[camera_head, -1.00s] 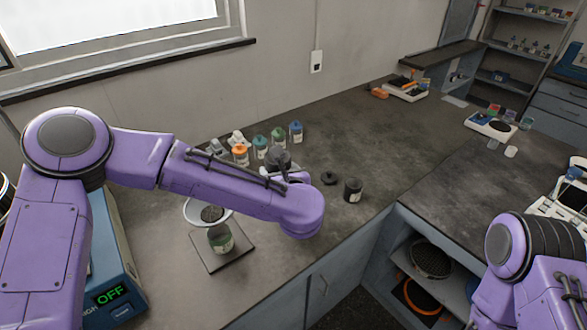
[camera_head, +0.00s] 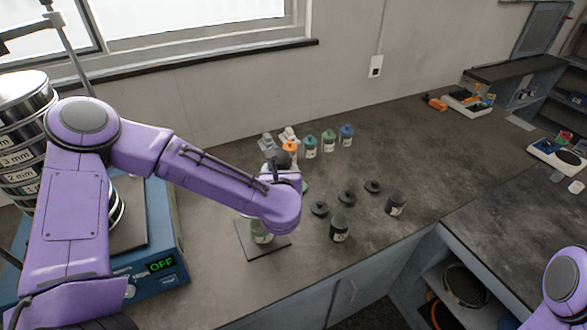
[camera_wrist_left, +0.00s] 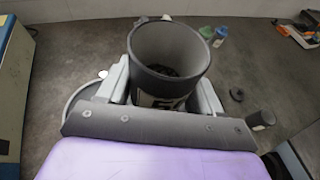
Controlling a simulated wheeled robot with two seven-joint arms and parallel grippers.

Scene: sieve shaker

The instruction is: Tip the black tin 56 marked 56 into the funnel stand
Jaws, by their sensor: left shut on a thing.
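My left gripper (camera_wrist_left: 162,85) is shut on an open black tin (camera_wrist_left: 172,45). In the left wrist view its mouth faces the camera, with dark material inside and a partly hidden pale label; the number cannot be read in full. In the head view my left wrist covers most of the tin and the gripper. The funnel stand's square base (camera_head: 240,250) and a jar (camera_head: 262,233) on it show below my wrist. The funnel is mostly hidden there; a pale round rim (camera_wrist_left: 75,100) shows left of the tin in the wrist view. My right gripper is out of view.
Two black tins (camera_head: 340,230) (camera_head: 396,204) and three dark lids (camera_head: 347,198) stand right of my wrist. Bottles with coloured caps (camera_head: 329,140) are behind. A blue shaker (camera_head: 165,235) reading OFF, with stacked sieves (camera_head: 20,150), is left.

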